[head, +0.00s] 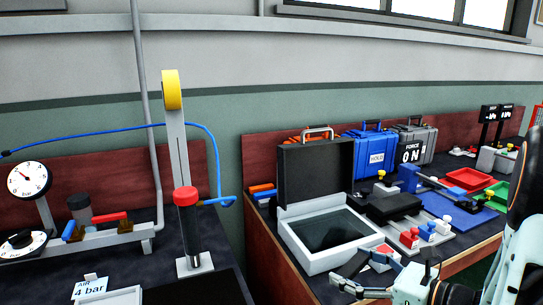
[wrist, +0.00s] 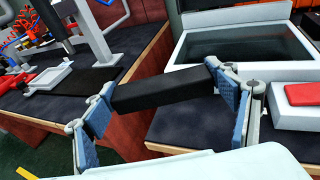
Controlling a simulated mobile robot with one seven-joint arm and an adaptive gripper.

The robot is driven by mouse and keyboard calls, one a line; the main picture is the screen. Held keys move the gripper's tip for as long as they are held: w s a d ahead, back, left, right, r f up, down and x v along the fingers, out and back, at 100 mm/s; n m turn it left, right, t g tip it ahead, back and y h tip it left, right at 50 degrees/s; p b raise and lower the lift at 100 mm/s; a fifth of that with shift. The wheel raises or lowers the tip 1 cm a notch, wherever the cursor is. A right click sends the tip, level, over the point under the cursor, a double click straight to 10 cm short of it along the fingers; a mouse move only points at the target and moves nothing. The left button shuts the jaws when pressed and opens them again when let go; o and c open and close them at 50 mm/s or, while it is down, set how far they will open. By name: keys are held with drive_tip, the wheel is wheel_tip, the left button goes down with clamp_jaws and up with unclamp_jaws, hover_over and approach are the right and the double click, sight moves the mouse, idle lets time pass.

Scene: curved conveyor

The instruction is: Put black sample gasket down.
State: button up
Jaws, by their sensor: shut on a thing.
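The black sample gasket (wrist: 160,88) shows as a dark oblong block in the wrist view. My gripper (wrist: 162,98) is shut on it, with one blue-padded finger at each end. The gasket is held level or nearly so, in front of an open light-grey case (wrist: 195,69). In the head view my gripper (head: 362,275) is at the lower right, by the near right corner of the case (head: 306,262). The case has a dark inside and a raised black lid (head: 315,172).
A white block with a red top (wrist: 305,93) is right of my gripper. Red and white fixtures (head: 410,238) and a black pad (head: 393,206) crowd the bench right of the case. A gap separates this bench from the left bench, with its red-topped column (head: 186,215).

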drive_tip(key=a+f+n+g+y, duration=0.1)
drive_tip(key=a+f, duration=0.1)
drive_tip(key=w+a+f+n+g, duration=0.1)
drive_tip(key=a+f, duration=0.1)
drive_tip(key=shift+w+a+y, duration=0.15)
drive_tip(key=shift+a+y, duration=0.25)
wheel_tip(320, 180, up, 21)
drive_tip(key=p, duration=2.8)
drive_tip(key=shift+a+r, duration=0.15)
drive_tip(key=shift+r, duration=0.05)
drive_tip(key=shift+f, duration=0.15)
